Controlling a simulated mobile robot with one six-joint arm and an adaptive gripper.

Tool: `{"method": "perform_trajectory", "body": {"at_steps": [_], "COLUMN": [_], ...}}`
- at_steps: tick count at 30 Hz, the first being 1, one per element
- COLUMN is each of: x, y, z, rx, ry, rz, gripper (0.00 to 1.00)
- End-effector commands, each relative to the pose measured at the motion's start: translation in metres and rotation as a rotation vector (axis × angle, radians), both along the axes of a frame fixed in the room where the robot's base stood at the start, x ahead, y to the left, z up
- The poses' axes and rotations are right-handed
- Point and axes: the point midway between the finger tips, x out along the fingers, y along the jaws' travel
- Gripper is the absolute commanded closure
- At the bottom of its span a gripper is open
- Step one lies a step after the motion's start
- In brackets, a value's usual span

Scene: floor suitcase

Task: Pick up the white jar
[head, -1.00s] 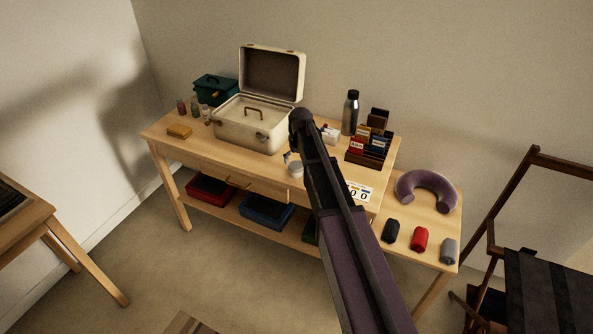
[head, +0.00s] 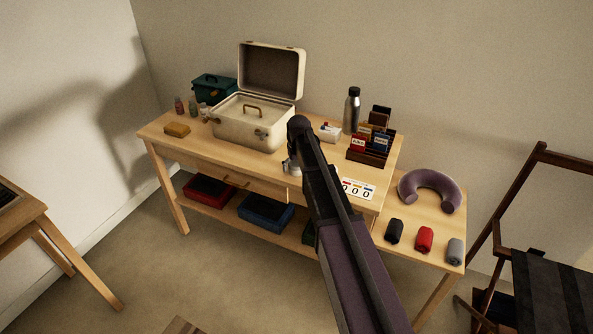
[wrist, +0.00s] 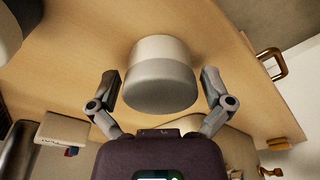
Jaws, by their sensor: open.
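The white jar (wrist: 160,75) stands on the wooden table, in the middle of the wrist view, with a white lid and a greyer body. My gripper (wrist: 161,84) is open, with one finger on each side of the jar. A gap shows between each finger and the jar, and nothing is held. In the head view my gripper (head: 291,165) is low over the table, in front of the open cream case (head: 243,132). My arm hides most or all of the jar there.
A white box (head: 330,132), a metal bottle (head: 351,112) and a card rack (head: 368,155) stand to the right of my arm. A number card (head: 358,189) lies near the table's front edge. A yellow block (head: 177,130) and small bottles are at the left. The front left tabletop is clear.

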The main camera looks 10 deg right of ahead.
Motion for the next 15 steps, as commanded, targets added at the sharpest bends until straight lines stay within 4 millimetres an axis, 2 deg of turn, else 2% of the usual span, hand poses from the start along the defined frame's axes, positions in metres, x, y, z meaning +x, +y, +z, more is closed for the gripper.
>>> {"method": "perform_trajectory", "body": {"at_steps": [15], "x": [0.0001], "y": [-0.0001], "z": [0.0003], "rx": [0.0], "ry": [0.0], "rz": [0.0], "gripper": [0.0]}}
